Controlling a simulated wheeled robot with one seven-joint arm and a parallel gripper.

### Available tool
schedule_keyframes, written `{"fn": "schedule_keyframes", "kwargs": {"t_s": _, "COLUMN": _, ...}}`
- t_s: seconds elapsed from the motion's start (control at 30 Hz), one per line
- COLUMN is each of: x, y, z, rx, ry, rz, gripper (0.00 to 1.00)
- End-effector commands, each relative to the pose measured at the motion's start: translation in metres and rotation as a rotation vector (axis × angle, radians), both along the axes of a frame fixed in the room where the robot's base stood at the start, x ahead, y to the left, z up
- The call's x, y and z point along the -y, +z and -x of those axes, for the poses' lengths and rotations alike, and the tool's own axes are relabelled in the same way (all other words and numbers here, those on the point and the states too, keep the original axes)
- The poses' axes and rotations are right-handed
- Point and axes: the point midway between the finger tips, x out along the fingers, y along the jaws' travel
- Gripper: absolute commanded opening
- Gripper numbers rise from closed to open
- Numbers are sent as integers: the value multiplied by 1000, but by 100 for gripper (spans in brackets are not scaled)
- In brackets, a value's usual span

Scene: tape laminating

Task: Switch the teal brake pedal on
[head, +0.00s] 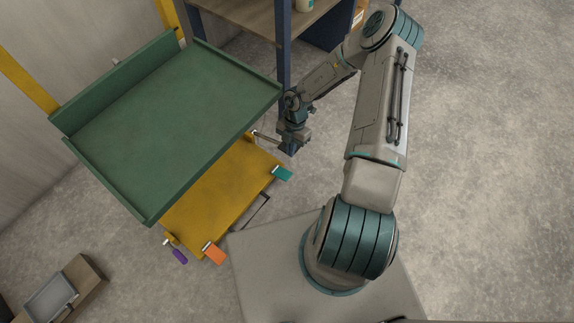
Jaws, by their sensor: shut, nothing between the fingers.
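The teal brake pedal (283,174) is a small flat tab. It sticks out from the right end of the yellow base (220,187) under the green-topped bench. My gripper (288,150) hangs just above the pedal in the picture, near the right edge of the yellow base. Its fingers are shut and empty. A gap shows between the fingers and the pedal in the picture, but I cannot judge the height difference. The fingertips are small and dark, so their detail is hard to make out.
The green bench top (165,120) with raised edges overhangs the yellow base. An orange pedal (215,254) and a purple pedal (180,256) sit at its near end. A dark blue shelf post (284,50) stands behind my gripper. Grey floor (480,180) is clear at right.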

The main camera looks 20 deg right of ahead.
Motion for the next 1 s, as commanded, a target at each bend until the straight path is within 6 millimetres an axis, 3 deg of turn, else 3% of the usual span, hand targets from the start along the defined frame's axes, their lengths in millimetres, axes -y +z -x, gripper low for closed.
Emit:
{"fn": "schedule_keyframes", "kwargs": {"t_s": 0.23, "x": -3, "y": -13, "z": 3, "rx": 0, "ry": 5, "rz": -1, "gripper": 0}}
{"fn": "schedule_keyframes", "kwargs": {"t_s": 0.7, "x": -15, "y": -87, "z": 22, "rx": 0, "ry": 1, "rz": -1, "gripper": 0}}
{"fn": "schedule_keyframes", "kwargs": {"t_s": 1.0, "x": -17, "y": -96, "z": 25, "rx": 1, "ry": 0, "rz": -1, "gripper": 0}}
